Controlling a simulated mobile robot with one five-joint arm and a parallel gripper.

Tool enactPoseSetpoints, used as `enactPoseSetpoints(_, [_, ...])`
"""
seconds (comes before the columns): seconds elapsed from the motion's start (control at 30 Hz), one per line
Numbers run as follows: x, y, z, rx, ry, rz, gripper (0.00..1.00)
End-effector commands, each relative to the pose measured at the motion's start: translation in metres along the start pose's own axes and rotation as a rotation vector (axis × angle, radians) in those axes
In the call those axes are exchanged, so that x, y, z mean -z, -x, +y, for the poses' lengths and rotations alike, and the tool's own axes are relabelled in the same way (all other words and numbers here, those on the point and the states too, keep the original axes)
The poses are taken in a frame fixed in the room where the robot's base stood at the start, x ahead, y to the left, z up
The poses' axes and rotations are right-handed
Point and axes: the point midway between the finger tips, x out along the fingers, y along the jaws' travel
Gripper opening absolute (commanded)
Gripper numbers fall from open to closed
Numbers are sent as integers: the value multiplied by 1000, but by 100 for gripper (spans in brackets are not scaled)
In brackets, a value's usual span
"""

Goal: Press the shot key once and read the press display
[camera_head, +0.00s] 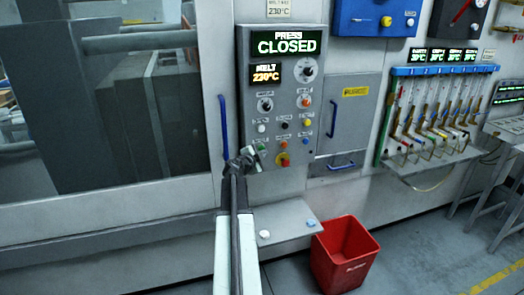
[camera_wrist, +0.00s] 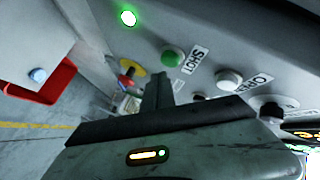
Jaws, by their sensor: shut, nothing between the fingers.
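The press display (camera_head: 287,45) at the top of the grey control panel reads "PRESS CLOSED" in green. The shot key is a round green button (camera_wrist: 172,57) beside a "SHOT" label in the wrist view. In the head view, the green key (camera_head: 262,147) is small and close to my gripper (camera_head: 252,158), which is at the panel's lower left. In the wrist view, my gripper's dark fingers (camera_wrist: 158,92) are shut and empty, with their tip just below the green key. I cannot tell whether they touch the panel.
A white key (camera_wrist: 228,80) labelled "OPEN" and a red knob on yellow (camera_wrist: 127,80) flank the shot key. A lit green lamp (camera_wrist: 128,18) is nearby. The melt display (camera_head: 266,74) reads 230°C. A blue handle (camera_head: 223,127) stands left of the panel; a red bin (camera_head: 343,254) is below.

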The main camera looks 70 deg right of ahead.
Motion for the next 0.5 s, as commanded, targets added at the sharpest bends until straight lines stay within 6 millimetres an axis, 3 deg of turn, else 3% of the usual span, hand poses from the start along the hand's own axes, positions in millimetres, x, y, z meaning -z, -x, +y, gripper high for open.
enactPoseSetpoints(0.5, [-5, -5, -5, 0, 0, 0, 0])
